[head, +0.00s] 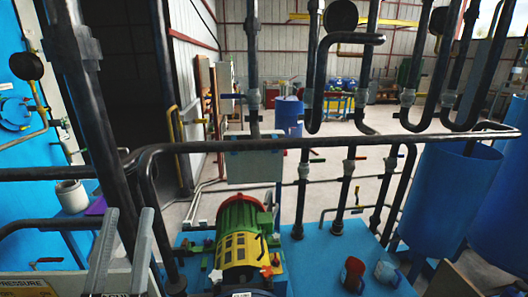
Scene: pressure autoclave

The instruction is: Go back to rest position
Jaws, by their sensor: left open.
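My left gripper (130,213) shows at the lower left of the head view. Its two grey fingers point upward and stand apart, with nothing between them. They are in front of a dark pipe and a panel at the bottom edge. My right gripper is not in view. No task object is named.
Dark pipes (320,142) cross the middle. A red, green and yellow motor-like machine (238,243) sits on a blue base (305,262) at bottom centre. Blue barrels (445,190) stand at right. A blue panel (25,150) and white cup (71,196) are at left. Open floor lies behind.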

